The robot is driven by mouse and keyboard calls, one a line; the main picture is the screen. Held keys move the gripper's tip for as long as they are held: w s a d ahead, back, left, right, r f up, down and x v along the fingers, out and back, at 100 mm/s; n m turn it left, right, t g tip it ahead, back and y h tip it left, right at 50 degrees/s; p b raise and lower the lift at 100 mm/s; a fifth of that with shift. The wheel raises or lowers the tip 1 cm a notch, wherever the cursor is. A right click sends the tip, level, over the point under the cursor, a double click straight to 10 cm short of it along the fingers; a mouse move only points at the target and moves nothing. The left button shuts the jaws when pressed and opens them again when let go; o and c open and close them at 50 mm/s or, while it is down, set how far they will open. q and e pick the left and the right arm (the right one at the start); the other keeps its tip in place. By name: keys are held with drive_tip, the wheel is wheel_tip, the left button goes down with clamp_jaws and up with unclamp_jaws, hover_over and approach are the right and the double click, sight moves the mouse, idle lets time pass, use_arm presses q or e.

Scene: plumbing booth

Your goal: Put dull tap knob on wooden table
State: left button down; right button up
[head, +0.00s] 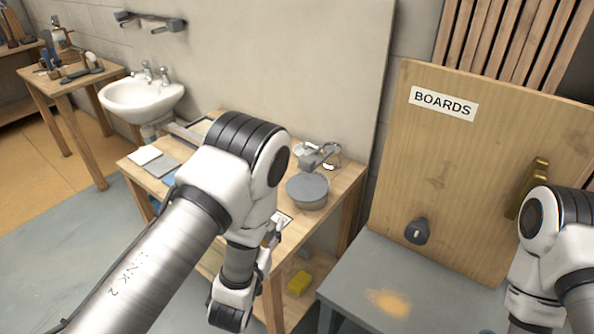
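A wooden table (347,188) stands in the middle of the head view, partly hidden behind my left arm. A dark grey knob-like piece (418,231) is at the lower part of the upright board labelled BOARDS; it may be the dull tap knob, but I cannot tell for sure. My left gripper (272,238) seems to be at the table's front edge, small and partly covered by my own arm links. I cannot make out whether its fingers are open or hold anything. My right arm comes in at the right edge, and its gripper is outside the view.
A grey round pot (307,191) and a grey metal fixture (319,155) stand on the wooden table. A grey bench (365,268) stands below the board (455,160), with a brass handle (530,186) at the board's right. A yellow block (299,283) lies on the lower shelf. A sink (140,99) hangs behind left.

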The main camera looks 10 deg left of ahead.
use_arm(q)
drive_tip(key=s+d+r+m+g+h, duration=0.45)
drive_tip(key=s+d+m+h, duration=0.35)
drive_tip(key=d+h, duration=0.4)
drive_tip(key=shift+w+d+f+m+g+h, duration=0.4)
drive_tip(key=shift+f+m+g+h, duration=0.45)
drive_tip(key=shift+m+g, duration=0.95)
drive_tip(key=shift+w+d+f+m+g+h, duration=0.25)
drive_tip(key=shift+w+f+m+g+h, duration=0.6)
drive_tip(key=shift+g, duration=1.45)
drive_tip(key=shift+w+d+f+m+g+h, duration=0.15)
drive_tip(key=shift+d+f+m+g+h, duration=0.3)
drive_tip(key=shift+m+g+h, duration=1.1)
